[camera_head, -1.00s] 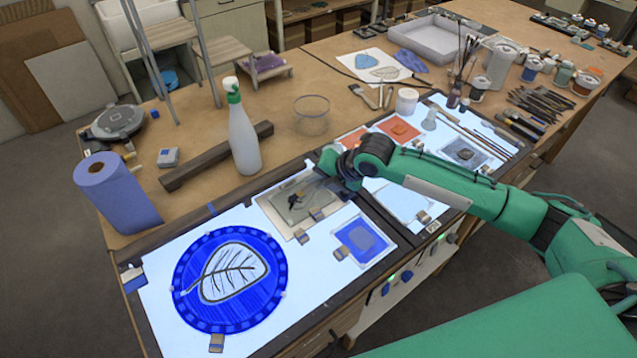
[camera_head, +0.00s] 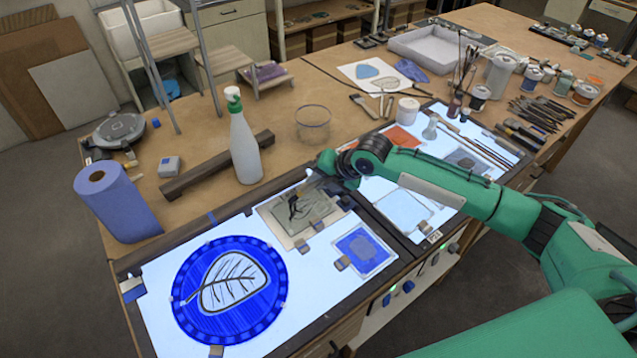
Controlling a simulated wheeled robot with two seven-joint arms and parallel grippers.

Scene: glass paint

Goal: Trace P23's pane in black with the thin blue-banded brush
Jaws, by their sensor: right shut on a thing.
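My right gripper (camera_head: 325,184) comes in from the right, low over the light table by the right edge of a greyish pane (camera_head: 318,211). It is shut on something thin. The brush and its blue band are too small and hidden to make out. The greyish pane bears dark marks (camera_head: 297,207) near its middle. A round blue pane (camera_head: 230,318) with a white leaf outlined in black lies at the left. A small blue square pane (camera_head: 378,245) lies in front of the greyish one. A whitish pane (camera_head: 404,209) lies right of it. I cannot surely read which is P23. My left gripper is out of view.
A spray bottle (camera_head: 243,145), a dark wooden bar (camera_head: 190,183) and a clear glass bowl (camera_head: 313,124) stand behind the light table. A blue paper roll (camera_head: 117,205) stands at the left. Jars, brushes and tools crowd the back right.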

